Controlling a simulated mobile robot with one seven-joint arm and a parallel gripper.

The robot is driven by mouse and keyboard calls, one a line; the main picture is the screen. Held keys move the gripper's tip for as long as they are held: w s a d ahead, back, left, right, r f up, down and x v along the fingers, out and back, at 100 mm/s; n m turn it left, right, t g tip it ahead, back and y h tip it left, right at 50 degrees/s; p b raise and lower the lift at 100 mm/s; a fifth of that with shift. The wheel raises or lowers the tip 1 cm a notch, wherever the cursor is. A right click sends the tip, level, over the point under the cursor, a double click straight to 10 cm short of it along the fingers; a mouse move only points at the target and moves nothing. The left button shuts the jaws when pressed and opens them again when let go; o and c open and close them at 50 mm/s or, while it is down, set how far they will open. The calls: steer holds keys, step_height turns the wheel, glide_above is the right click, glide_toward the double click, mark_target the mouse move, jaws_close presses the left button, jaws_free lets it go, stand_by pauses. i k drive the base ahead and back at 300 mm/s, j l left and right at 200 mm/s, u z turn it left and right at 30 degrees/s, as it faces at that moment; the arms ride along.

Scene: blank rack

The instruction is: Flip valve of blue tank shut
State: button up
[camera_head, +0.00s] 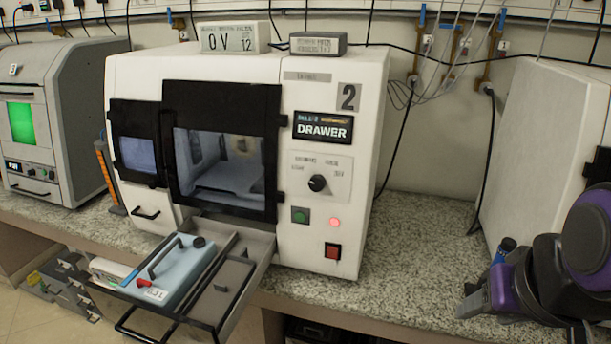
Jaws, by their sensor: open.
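The blue tank (176,273) is a light blue box with a dark carry handle, a black round cap (199,242) and a white label. It sits in the pulled-out drawer (262,250) of the white machine. Its small red valve (144,283) is on the near side by the label; its exact angle is too small to tell. My gripper (466,299) is at the lower right, at the end of my purple and black arm, over the counter. It is open and well apart from the tank.
The white machine (345,130), marked 2 and DRAWER, stands on the speckled counter (400,250). A grey machine with a green screen (22,123) is at left, and a large white box (535,140) is at right.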

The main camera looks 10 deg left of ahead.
mark_target(140, 283)
steer(key=k+j+z, duration=0.1)
steer(key=k, duration=0.2)
steer(key=z, duration=0.5)
steer(key=i+z, duration=0.15)
steer(key=z, duration=0.35)
steer(key=i+z, duration=0.1)
steer(key=z, duration=0.9)
steer(key=u, duration=4.1)
steer(key=l, duration=0.1)
